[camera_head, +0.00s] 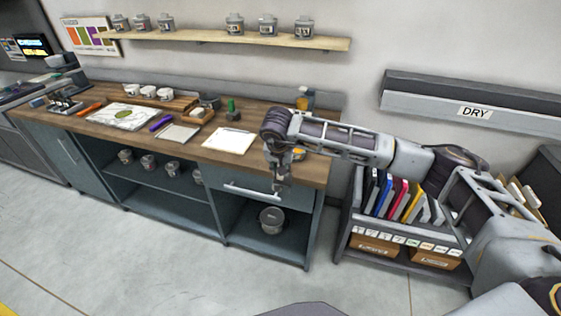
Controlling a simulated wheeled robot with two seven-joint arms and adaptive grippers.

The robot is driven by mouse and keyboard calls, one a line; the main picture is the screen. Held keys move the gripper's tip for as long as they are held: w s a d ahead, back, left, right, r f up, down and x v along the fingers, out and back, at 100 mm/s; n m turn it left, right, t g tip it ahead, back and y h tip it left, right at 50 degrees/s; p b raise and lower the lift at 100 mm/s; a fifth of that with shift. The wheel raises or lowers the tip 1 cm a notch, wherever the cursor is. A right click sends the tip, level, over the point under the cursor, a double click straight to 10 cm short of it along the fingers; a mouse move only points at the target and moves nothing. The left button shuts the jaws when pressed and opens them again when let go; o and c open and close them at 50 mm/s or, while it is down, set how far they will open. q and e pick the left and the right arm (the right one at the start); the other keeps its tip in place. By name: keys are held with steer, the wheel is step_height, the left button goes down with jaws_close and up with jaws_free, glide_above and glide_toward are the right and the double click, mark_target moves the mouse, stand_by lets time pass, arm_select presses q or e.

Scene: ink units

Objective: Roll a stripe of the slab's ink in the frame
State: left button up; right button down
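A pale slab (113,122) with a round patch of olive-green ink (125,113) lies on the wooden bench top, left of centre. A purple-handled tool (160,122), perhaps the roller, lies just right of it. A grey-white flat piece (178,133) and a white sheet (229,140) lie further right; I cannot tell which bears the frame. My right gripper (281,187) hangs pointing down in front of the bench's right front edge, apart from these things. Its fingers are too small and dark to read. My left gripper is out of view.
White cups (148,91) and a wooden tray stand at the back of the bench. A green-topped item (231,105) stands behind the white sheet. An orange tool (90,108) lies left of the slab. A wall shelf (200,37) holds several tins. A rack of coloured folders (386,195) stands right.

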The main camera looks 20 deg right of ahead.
steer(key=s+d+f+n, duration=0.1)
steer(key=s+f, duration=0.1)
steer(key=f, duration=0.5)
steer(key=s+d+f+n+y, duration=0.1)
steer(key=s+f+n, duration=0.1)
steer(key=f, duration=0.6)
steer(key=s+d+f+n+y, duration=0.1)
steer(key=s+f+n, duration=0.1)
steer(key=s+f, duration=0.2)
step_height(320, 180, down, 4)
steer(key=shift+d+r+t, duration=0.2)
steer(key=shift+d+t, duration=0.1)
steer(key=shift+d, duration=0.05)
steer(key=shift+a, duration=0.1)
